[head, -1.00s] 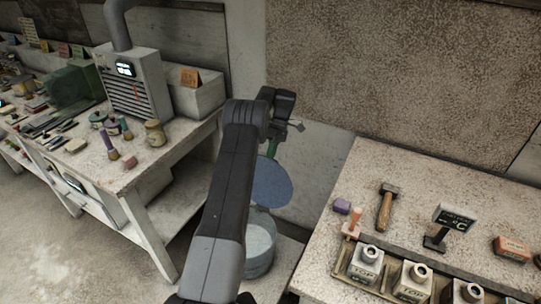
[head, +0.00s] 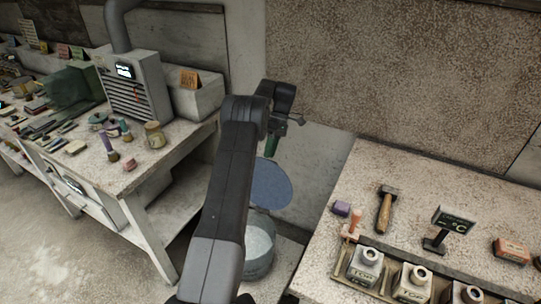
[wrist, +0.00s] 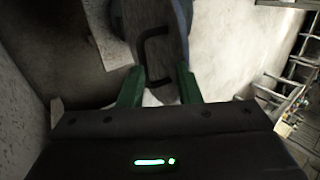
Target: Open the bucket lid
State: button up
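The blue round lid (head: 270,186) stands raised and tilted at the back of the grey bucket (head: 262,262), whose inside shows pale. My arm hides the left part of both. My gripper (head: 271,153) is just above the lid's upper edge. Whether a finger touches the lid I cannot tell.
Another bench (head: 120,185) on the left carries a grey heater box (head: 135,85) and tools. The wall is close behind the bucket.

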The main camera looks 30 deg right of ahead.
notch_tip(320, 180, up, 6)
jog(key=p, duration=0.4)
jog(key=shift+p, duration=0.35)
jog(key=shift+f, duration=0.15)
notch_tip(320, 180, down, 10)
jog(key=b, duration=0.6)
jog(key=shift+r, duration=0.2)
